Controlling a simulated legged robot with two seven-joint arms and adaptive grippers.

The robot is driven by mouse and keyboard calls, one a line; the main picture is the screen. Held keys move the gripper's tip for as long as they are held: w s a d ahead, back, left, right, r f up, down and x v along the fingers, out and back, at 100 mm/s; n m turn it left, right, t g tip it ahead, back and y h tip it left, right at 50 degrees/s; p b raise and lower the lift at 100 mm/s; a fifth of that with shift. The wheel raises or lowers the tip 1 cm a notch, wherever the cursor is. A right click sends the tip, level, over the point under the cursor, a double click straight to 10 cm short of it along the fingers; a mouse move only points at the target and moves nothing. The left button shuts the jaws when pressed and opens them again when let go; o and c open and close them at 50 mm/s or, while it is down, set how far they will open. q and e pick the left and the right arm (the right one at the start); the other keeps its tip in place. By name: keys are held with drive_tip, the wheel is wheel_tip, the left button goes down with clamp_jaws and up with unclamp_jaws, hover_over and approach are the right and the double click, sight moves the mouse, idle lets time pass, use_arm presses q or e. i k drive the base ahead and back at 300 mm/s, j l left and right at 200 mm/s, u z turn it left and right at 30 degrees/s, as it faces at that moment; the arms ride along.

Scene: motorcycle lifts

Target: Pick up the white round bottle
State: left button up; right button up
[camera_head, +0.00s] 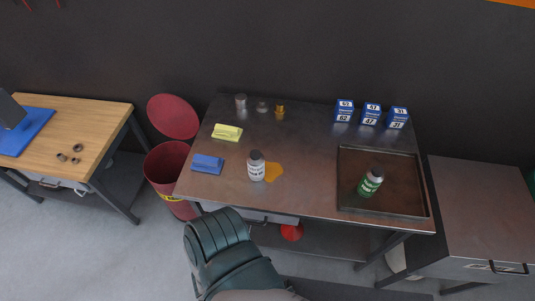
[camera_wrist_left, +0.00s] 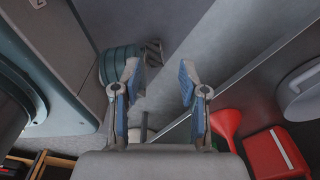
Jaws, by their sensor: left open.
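The white round bottle (camera_head: 256,166) stands upright on the brown metal worktable (camera_head: 310,193), near its front edge and left of the middle. It has a white body with dark lettering and a dark cap. An orange-yellow patch lies on the tabletop just to its right. My left gripper (camera_wrist_left: 160,82) shows in the left wrist view with its two blue-padded fingers spread apart and nothing between them. The bottle does not show in that view, and neither gripper shows in the head view.
Blue (camera_head: 207,163) and yellow (camera_head: 227,132) items lie left of the bottle. A dark tray (camera_head: 400,212) holds a green bottle (camera_head: 371,182). Small metal parts and blue boxes (camera_head: 371,114) stand behind. A red bin (camera_head: 166,165) stands left. The wrist view shows a red funnel (camera_wrist_left: 225,122) and red can (camera_wrist_left: 274,152).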

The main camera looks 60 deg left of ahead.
sight(255, 159)
drive_tip(key=u, duration=2.1)
